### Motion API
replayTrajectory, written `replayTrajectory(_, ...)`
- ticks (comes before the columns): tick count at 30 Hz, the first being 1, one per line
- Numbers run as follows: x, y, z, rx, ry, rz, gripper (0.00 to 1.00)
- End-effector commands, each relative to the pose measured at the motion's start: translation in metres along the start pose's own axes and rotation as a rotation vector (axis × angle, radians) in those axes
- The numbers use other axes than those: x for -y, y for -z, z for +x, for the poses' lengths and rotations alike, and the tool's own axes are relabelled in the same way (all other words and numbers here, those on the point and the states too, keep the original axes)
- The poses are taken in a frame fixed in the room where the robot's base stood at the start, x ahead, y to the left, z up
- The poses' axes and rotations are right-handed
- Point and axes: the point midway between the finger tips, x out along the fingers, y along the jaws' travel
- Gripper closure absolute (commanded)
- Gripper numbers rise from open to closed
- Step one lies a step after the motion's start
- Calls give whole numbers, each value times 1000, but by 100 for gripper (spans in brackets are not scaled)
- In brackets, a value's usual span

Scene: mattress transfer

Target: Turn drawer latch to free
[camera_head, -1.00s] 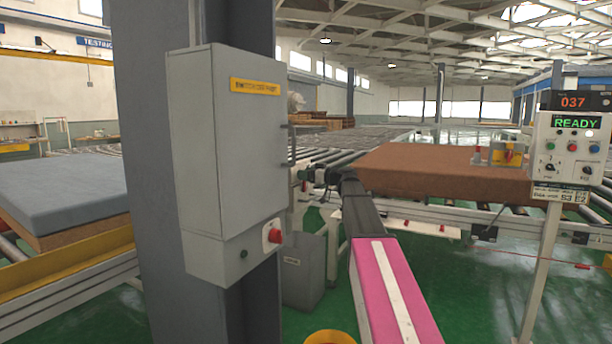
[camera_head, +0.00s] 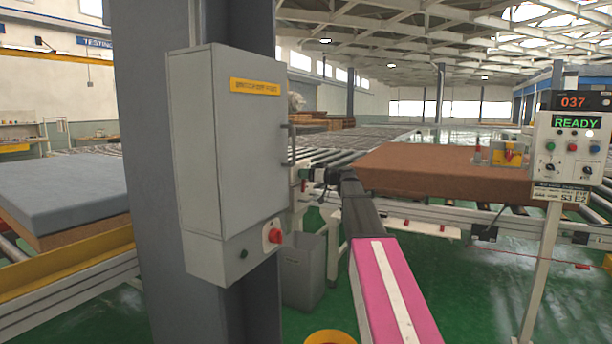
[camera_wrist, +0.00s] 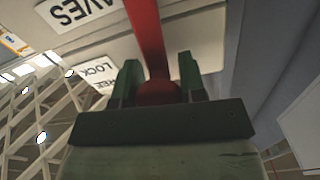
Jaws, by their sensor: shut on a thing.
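In the wrist view my gripper (camera_wrist: 160,78) is shut on a red lever (camera_wrist: 150,38), with one dark green finger on each side of it. The lever runs up the picture across a pale panel (camera_wrist: 195,35). A white label (camera_wrist: 98,75) left of the lever reads "LOCK", with a second word, partly covered, that seems to be "FREE". The labels appear upside down. The lever's pivot is not clear in the picture.
The grey cabinet hangs on a dark column (camera_head: 150,200) and has a red button (camera_head: 275,236). A grey bin (camera_head: 303,270) stands below it. A brown mattress (camera_head: 430,170) lies on the rollers at right, behind a "READY" control post (camera_head: 545,240). Green floor is open at lower right.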

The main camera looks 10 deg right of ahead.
Motion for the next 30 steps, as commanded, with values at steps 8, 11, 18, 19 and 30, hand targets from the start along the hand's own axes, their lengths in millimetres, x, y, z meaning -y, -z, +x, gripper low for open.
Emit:
replayTrajectory(8, -1, 0, 0, 0, 0, 238, 100)
replayTrajectory(11, -1, 0, 0, 0, 0, 333, 100)
replayTrajectory(18, -2, 0, 0, 0, 0, 561, 100)
replayTrajectory(19, -2, -1, 0, 0, 0, 589, 100)
replayTrajectory(30, -3, -2, 0, -1, -1, 941, 100)
